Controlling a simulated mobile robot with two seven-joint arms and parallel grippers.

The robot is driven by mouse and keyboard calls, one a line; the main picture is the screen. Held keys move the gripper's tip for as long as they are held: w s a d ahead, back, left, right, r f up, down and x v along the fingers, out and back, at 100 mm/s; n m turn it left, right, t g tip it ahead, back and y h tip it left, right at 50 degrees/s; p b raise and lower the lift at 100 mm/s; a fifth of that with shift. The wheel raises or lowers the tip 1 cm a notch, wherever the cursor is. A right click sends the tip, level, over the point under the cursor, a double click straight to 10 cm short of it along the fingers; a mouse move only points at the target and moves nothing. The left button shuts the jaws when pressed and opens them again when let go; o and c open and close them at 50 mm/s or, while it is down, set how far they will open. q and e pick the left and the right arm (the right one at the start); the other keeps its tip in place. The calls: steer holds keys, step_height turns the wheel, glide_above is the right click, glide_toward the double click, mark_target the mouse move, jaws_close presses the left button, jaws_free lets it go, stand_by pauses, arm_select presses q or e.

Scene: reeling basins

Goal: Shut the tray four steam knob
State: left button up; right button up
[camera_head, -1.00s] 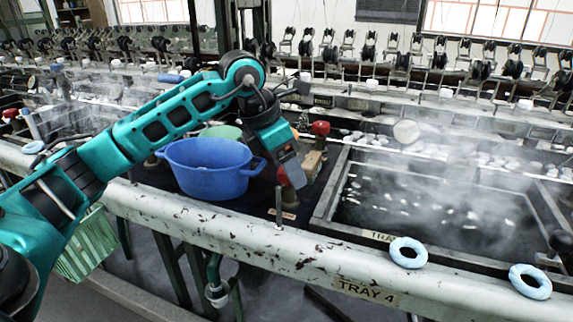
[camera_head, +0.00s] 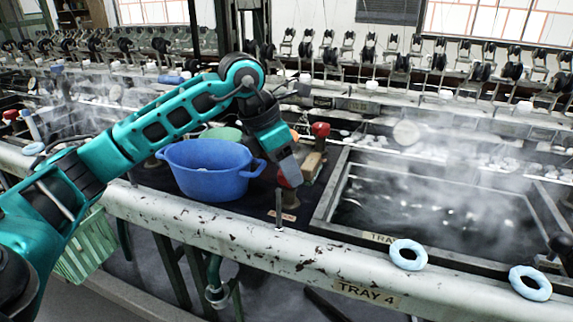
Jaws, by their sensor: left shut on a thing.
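My left gripper (camera_head: 290,168) points down between the blue tub and the steaming basin. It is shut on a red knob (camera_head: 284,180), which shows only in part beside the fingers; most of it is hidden. A small label plate (camera_head: 284,216) lies on the dark surface just below it. The "TRAY 4" label (camera_head: 365,293) is on the pale front rail, below the basin (camera_head: 332,200). Another red knob (camera_head: 320,129) stands behind the gripper, apart from it. My right gripper is not in view.
A blue tub (camera_head: 205,178) stands close to the left of the gripper, with a green bowl (camera_head: 222,133) behind it. A wooden-handled brush (camera_head: 313,163) is close on the right. Two light-blue rings (camera_head: 408,254) (camera_head: 530,282) rest on the front rail (camera_head: 230,235). Steam blurs the basin.

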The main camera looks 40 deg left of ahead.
arm_select(q)
steer(key=m+h+p, duration=0.1)
steer(key=m, duration=0.2)
steer(key=shift+w+r+g, duration=0.1)
steer(key=shift+g, duration=0.2)
steer(key=shift+a+m+g+h+p, duration=0.1)
steer(key=shift+m+g+h+p, duration=0.3)
steer(key=shift+m, duration=0.9)
steer(key=o, duration=1.1)
steer(key=shift+c, duration=0.2)
steer(key=p+v, duration=0.2)
steer(key=v, duration=1)
steer(key=shift+r, duration=0.4)
